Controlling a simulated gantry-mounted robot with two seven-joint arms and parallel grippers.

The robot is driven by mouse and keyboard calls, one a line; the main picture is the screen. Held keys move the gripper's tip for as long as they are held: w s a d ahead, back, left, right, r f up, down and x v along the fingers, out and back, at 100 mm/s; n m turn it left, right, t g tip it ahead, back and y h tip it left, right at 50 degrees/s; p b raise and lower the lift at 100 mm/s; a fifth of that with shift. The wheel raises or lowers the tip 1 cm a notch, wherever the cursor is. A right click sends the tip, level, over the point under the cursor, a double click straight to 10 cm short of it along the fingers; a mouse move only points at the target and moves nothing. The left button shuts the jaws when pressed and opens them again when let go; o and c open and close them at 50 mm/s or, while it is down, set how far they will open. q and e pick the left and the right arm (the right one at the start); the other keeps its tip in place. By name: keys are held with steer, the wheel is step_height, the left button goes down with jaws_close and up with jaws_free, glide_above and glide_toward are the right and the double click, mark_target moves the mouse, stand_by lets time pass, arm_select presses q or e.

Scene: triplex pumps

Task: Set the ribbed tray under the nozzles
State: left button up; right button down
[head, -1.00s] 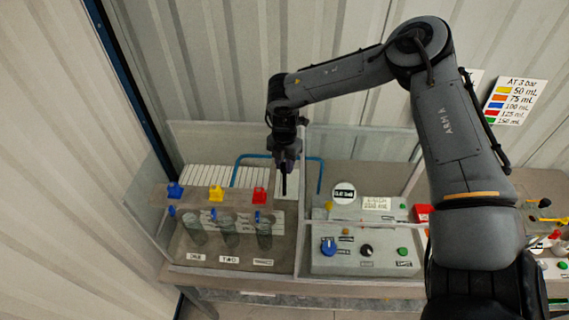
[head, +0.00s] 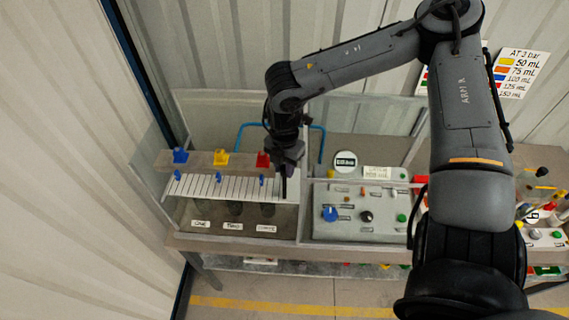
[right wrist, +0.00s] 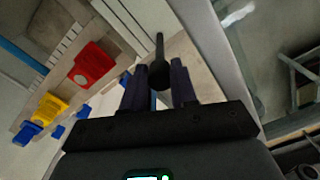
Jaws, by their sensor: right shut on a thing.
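The white ribbed tray (head: 243,188) lies level in the left bay, under the bar with the blue, yellow and red nozzle blocks (head: 221,158). It sits over the upper part of the cups (head: 235,209), of which only the lower parts show. My right gripper (head: 285,172) is at the tray's right end, shut on a dark upright handle. In the right wrist view the fingers (right wrist: 159,82) close around this dark handle (right wrist: 159,50), and the nozzle blocks (right wrist: 92,65) are at left. My left gripper is not in view.
Clear panels (head: 302,205) wall the bay in. A control panel (head: 360,225) with knobs and buttons stands just right of it. A blue pipe (head: 262,125) runs behind the nozzle bar. Labels lie in front of the cups.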

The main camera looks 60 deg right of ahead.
steer(key=shift+s+a, duration=0.1)
steer(key=shift+a, duration=0.15)
steer(key=c, duration=1.3)
jaws_free()
steer(key=shift+r, duration=0.1)
steer(key=o, duration=0.4)
steer(key=shift+r, duration=0.35)
step_height(320, 180, up, 10)
steer(key=shift+b, duration=0.75)
